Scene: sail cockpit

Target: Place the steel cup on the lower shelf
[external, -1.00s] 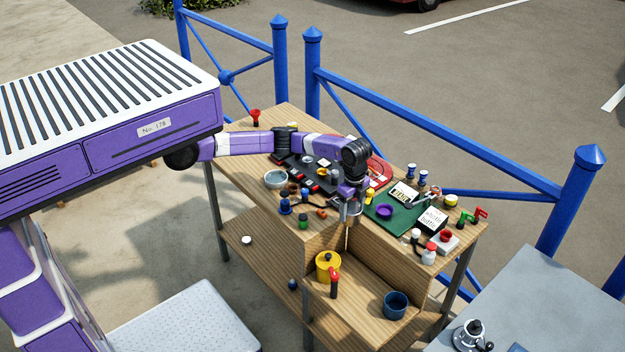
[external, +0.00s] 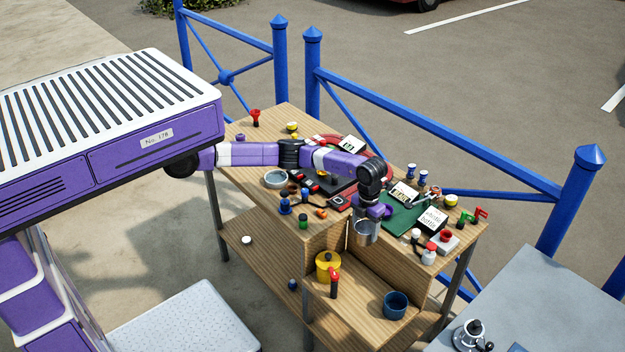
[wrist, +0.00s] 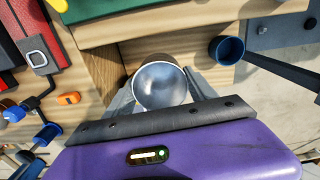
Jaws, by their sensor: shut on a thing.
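The steel cup (external: 366,232) is a shiny grey, open-topped cup. My gripper (external: 370,216) is shut on it and holds it in the air, at the front edge of the upper worktop near the step down to the lower shelf (external: 362,292). In the wrist view the cup (wrist: 160,86) sits between my two fingers (wrist: 158,98), its hollow inside visible and looking empty. The lower shelf is wooden and lies below the cup. A yellow canister, a red-topped item and a blue cup stand on it.
The yellow canister (external: 328,264) and red-topped item (external: 334,284) stand at the shelf's left. The blue cup (external: 395,305) stands at its front right; it also shows in the wrist view (wrist: 227,49). Bare shelf lies between them. The upper worktop holds a green mat (external: 398,222) and many small items.

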